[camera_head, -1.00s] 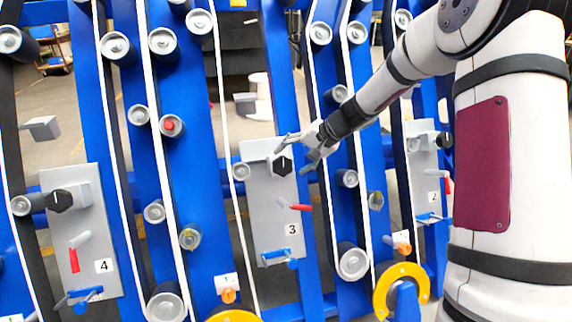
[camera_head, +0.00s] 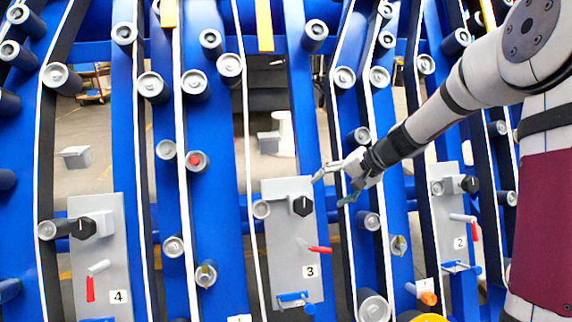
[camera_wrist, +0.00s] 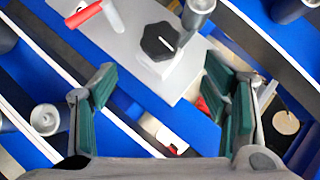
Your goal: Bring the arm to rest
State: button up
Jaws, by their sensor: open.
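My gripper (camera_head: 345,183) is open and empty in the head view, at the end of my arm reaching in from the right. It hangs in front of a blue upright, a little right of and above the black knob (camera_head: 302,205) on panel 3 (camera_head: 291,250). In the wrist view, the two green-padded fingers of my gripper (camera_wrist: 160,95) are spread wide. A black hexagonal knob (camera_wrist: 160,41) on a grey panel shows beyond them, with a red-tipped lever (camera_wrist: 84,16) at upper left. Nothing is between the fingers.
Blue uprights (camera_head: 215,130) carry several grey rollers and white belts. An orange-yellow wheel (camera_head: 425,316) shows at the bottom edge.

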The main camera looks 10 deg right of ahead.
jog(key=s+a+r+n+g+h, duration=0.15)
jog(key=s+a+r, duration=0.3)
jog(key=s, duration=0.55)
jog(key=s+a+r+n+g, duration=0.25)
jog(key=s+a+r, duration=0.2)
jog(key=s, duration=0.65)
jog(key=s+d+f+n+g+h, duration=0.1)
jog(key=s+d+n+h, duration=0.1)
jog(key=s, duration=1.1)
jog(key=s+d+f+n+g+h, duration=0.1)
jog(key=s+h, duration=0.2)
jog(key=s, duration=1)
notch_tip(320, 180, up, 26)
jog(key=t+p, duration=0.4)
jog(key=p, duration=2.1)
jog(key=shift+d+r, duration=0.15)
jog(key=shift+r, duration=0.05)
jog(key=shift+y, duration=0.25)
